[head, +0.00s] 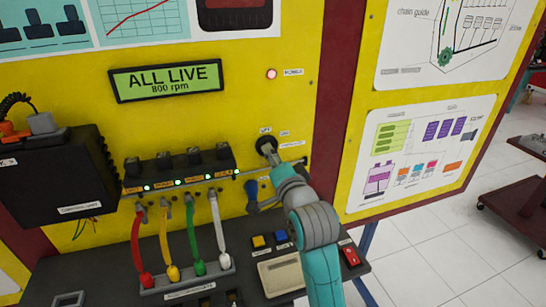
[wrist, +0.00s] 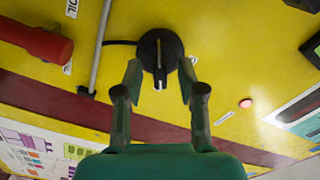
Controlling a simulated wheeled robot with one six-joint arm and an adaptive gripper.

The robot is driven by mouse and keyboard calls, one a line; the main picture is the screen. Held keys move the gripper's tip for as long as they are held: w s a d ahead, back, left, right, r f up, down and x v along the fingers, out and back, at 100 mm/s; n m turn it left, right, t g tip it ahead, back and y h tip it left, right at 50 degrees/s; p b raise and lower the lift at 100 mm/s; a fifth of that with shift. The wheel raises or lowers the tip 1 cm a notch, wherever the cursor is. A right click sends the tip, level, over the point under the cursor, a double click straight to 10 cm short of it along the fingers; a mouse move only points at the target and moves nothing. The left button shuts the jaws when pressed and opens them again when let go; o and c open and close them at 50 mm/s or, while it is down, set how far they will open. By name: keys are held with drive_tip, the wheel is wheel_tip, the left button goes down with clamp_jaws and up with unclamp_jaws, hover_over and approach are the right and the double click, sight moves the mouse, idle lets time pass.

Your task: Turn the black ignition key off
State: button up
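The black ignition key (head: 266,145) is on a round black switch on the yellow panel, to the right of the lit display. In the wrist view the key switch (wrist: 158,42) is at top centre, with a pale narrow bar across its middle pointing toward my gripper. My gripper (wrist: 160,78) is open, with one finger on each side of the switch's lower part. I cannot tell whether the fingers touch it. In the head view my wrist and arm come up from below and hide most of the fingers.
The display (head: 167,80) reads "ALL LIVE 800 rpm". A red lamp (head: 271,74) is lit above the key. Red, yellow, green and white leads (head: 217,230) are at lower left. A red handle (wrist: 35,40) is at upper left in the wrist view.

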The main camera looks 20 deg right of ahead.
drive_tip(key=shift+w, duration=0.25)
clamp_jaws()
